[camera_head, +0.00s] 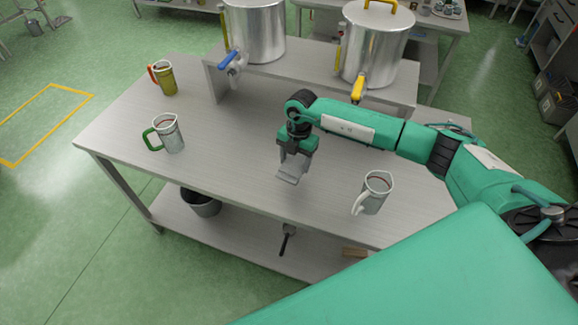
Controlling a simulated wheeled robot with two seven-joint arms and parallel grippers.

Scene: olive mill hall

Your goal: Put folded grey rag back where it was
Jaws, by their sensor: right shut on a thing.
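My right gripper (294,162) points down over the middle of the grey table (235,150). It is shut on the folded grey rag (288,178), a small flat light-grey piece that shows below the fingers. The gripper hides the upper part of the rag. I cannot tell whether the rag touches the tabletop or hangs just above it. My left gripper is not in view.
A jug with a white handle (374,192) stands right of my gripper. A green-handled jug (166,133) and a yellowish jug (163,78) stand left. Two steel pots (255,30) (375,45) with taps stand on a raised shelf behind.

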